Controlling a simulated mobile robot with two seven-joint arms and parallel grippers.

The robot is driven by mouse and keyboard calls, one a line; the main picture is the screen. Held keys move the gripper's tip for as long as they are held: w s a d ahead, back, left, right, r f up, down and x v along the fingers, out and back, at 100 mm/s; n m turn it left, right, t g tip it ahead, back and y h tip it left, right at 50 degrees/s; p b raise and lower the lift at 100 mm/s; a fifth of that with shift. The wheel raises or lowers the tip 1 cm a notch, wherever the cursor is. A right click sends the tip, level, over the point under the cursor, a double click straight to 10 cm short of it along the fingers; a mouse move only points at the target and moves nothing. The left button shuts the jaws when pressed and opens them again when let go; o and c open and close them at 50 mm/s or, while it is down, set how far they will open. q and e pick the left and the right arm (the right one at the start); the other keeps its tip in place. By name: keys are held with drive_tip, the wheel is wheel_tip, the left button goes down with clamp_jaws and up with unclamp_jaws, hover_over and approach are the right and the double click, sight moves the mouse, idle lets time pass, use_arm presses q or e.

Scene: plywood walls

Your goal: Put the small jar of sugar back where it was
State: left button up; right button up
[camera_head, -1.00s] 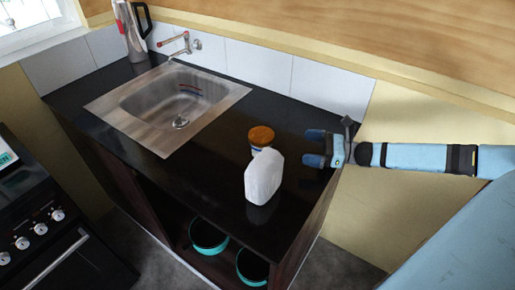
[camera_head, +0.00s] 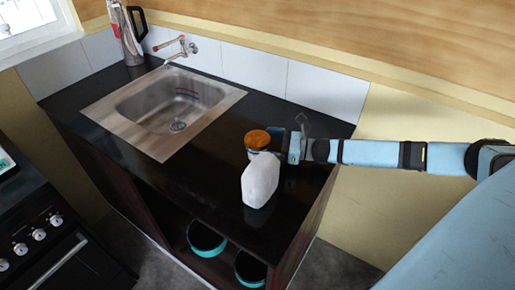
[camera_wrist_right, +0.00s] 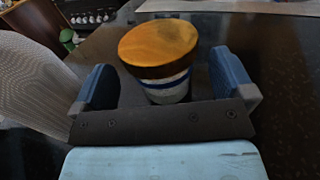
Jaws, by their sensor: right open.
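The small jar (camera_head: 257,141) has an orange-brown lid and a white body with a blue band. It stands upright on the black counter (camera_head: 215,190), behind a white rounded container (camera_head: 260,181). My right gripper (camera_head: 275,143) reaches in from the right at the jar. In the right wrist view the jar (camera_wrist_right: 160,62) stands between the two blue fingers of the open gripper (camera_wrist_right: 168,85), with a gap on each side. My left gripper is not in view.
The white container also shows at the left edge of the wrist view (camera_wrist_right: 35,75), close beside a finger. Teal-rimmed pots (camera_head: 206,238) sit on the shelf below. The counter's front left is clear.

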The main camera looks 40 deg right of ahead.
drive_tip(key=shift+x, duration=1.05)
drive_tip(key=c, duration=0.9)
